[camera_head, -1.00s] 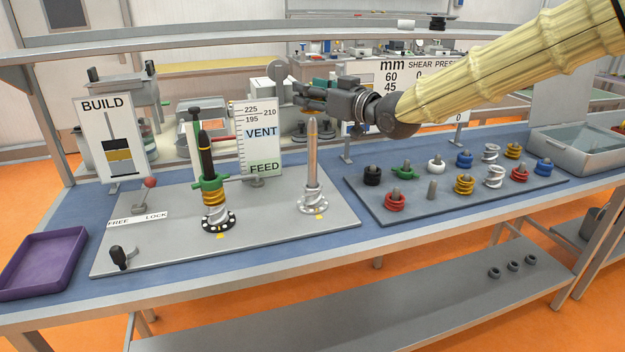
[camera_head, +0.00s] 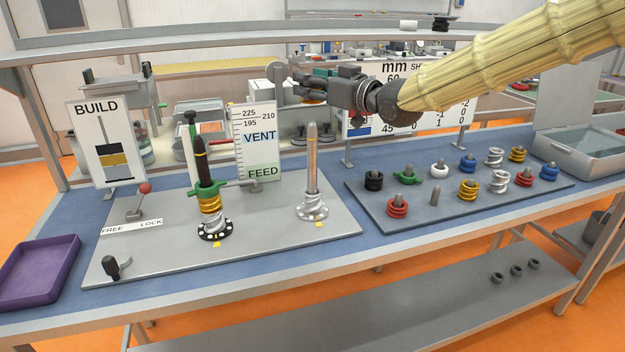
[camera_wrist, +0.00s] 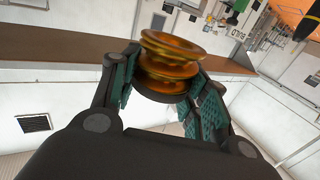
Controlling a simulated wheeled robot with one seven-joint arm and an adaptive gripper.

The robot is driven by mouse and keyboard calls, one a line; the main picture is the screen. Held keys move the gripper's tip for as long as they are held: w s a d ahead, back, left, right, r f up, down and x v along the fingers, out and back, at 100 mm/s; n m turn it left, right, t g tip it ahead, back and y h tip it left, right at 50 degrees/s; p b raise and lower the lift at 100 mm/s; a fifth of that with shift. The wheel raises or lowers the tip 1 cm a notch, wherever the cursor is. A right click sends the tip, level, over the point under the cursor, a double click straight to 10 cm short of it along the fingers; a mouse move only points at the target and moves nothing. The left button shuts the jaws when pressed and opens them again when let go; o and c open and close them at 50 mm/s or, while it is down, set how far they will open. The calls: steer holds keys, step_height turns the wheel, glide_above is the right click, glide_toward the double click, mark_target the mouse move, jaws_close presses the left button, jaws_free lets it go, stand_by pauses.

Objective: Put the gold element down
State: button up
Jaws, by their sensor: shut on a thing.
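My gripper (camera_head: 300,88) is raised in the air behind and above the bare silver shaft (camera_head: 312,160). In the wrist view its teal-padded fingers (camera_wrist: 170,85) are shut on a ribbed gold element (camera_wrist: 172,60). The BUILD card (camera_head: 98,140) stands at the left.
A parts board (camera_head: 405,222) at the right carries several coloured elements on pegs, two gold ones (camera_head: 468,189) (camera_head: 517,154) among them. A purple tray (camera_head: 40,270) is at the left front. A lever with a red knob (camera_head: 145,188) stands near the left shaft. A shelf rail (camera_head: 220,42) spans the back.

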mark_target(316, 178)
step_height(316, 178, down, 24)
steer(key=shift+r+p, duration=0.2)
steer(key=shift+p, duration=0.8)
steer(key=shift+f, duration=0.15)
steer(key=o, duration=1.2)
